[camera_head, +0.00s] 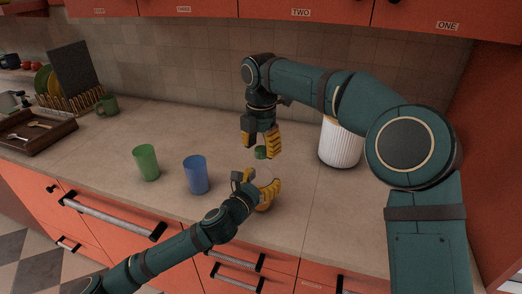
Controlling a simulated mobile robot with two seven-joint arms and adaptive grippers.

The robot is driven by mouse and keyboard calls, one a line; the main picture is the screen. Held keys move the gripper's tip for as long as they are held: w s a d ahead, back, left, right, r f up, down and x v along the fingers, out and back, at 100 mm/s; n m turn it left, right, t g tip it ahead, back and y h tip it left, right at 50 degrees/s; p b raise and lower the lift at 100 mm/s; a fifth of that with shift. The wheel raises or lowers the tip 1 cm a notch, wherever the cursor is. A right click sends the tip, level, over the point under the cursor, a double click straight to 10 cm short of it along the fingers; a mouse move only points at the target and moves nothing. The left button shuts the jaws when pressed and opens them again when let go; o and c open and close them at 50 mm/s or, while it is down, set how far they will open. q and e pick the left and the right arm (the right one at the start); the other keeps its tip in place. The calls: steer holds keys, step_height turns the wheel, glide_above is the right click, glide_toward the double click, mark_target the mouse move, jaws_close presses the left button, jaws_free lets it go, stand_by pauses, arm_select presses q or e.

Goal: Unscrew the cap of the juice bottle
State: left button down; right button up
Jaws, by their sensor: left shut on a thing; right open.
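My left gripper (256,184) is low over the counter, shut on the juice bottle (264,206). Only a small orange part of the bottle shows; the fingers hide most of it. My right gripper (261,143) points down above the left one, with its fingers apart. A small green cap (260,153) shows at the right gripper's fingertips, above the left gripper. I cannot tell whether the cap touches those fingers or how it joins the bottle.
A green cup (147,163) and a blue cup (196,175) stand left of the grippers. A white ribbed canister (340,145) stands to the right, partly behind my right arm. A dish rack (72,101), green mug (107,105) and wooden tray (38,145) are at the far left.

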mark_target(261, 149)
step_height(261, 149, up, 3)
steer(key=shift+f, duration=0.1)
steer(key=shift+o, duration=0.7)
steer(key=m, duration=0.5)
steer(key=shift+r+m, duration=0.25)
steer(key=shift+m, duration=0.15)
steer(key=m, duration=0.5)
steer(key=shift+r+m, duration=0.25)
steer(key=shift+m, duration=0.15)
steer(key=m, duration=0.3)
steer(key=shift+r+m, duration=0.25)
steer(key=shift+m, duration=0.05)
steer(key=m, duration=0.4)
steer(key=shift+r, duration=0.3)
steer(key=m, duration=0.3)
steer(key=shift+r+m, duration=0.3)
steer(key=shift+r, duration=0.05)
steer(key=m, duration=0.4)
steer(key=shift+r, duration=0.4)
steer(key=shift+f+m, duration=0.3)
steer(key=shift+f, duration=3.7)
steer(key=shift+o, duration=0.2)
